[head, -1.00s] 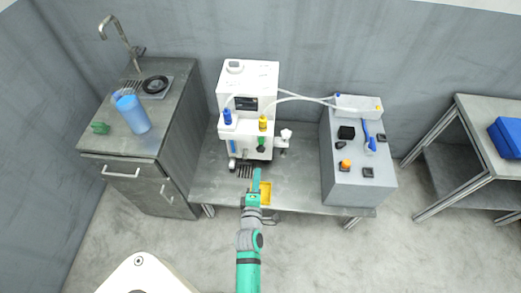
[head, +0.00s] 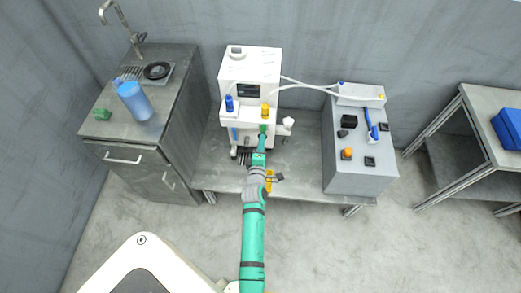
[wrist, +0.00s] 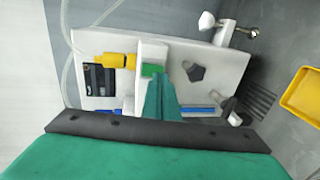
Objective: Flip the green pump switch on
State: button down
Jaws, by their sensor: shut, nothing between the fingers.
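The white pump machine (head: 250,68) stands on the low grey table against the wall. The green switch (head: 264,128) is on its front, just below a yellow-capped fitting (head: 265,111). In the wrist view the green switch (wrist: 151,70) shows as a small green block beside the yellow fitting (wrist: 115,60). My gripper (head: 262,139) is shut and empty, with its tip right at the switch. In the wrist view the green fingers (wrist: 160,92) partly cover the area beside the switch. I cannot tell whether they touch it.
A blue-capped fitting (head: 229,104) sits left of the yellow one. A grey control box (head: 355,172) with buttons and a blue lever stands right, joined by white tubes. A yellow tray (wrist: 304,95) lies near the machine. A sink cabinet (head: 150,120) is at left.

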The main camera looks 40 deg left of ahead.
jog(key=shift+x, duration=1.3)
jog(key=shift+w+a, duration=0.1)
jog(key=shift+w, duration=0.1)
send_near(263, 131)
jog(key=s+d+f, duration=0.4)
jog(key=s, duration=0.2)
jog(key=shift+a, duration=0.1)
jog(key=shift+s, duration=0.1)
